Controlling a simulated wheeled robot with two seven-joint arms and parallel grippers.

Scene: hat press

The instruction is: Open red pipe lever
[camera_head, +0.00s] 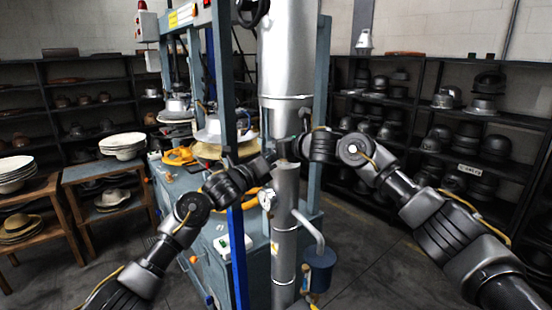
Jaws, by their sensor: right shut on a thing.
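A large grey vertical pipe (285,230) stands in the middle of the head view. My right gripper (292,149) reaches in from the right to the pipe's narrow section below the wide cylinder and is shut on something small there. The red pipe lever cannot be made out; the gripper sits where the pipe's fitting is and hides it. My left gripper (268,162) is just left of the pipe, close to the right one; its fingers are too small and dark to read.
A pressure gauge (267,198) sits on the pipe below the grippers. A blue-grey press frame (224,80) stands directly left. Dark shelves (470,112) of hat moulds line the right wall. Wooden tables (103,170) with hats stand left. The floor at right is clear.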

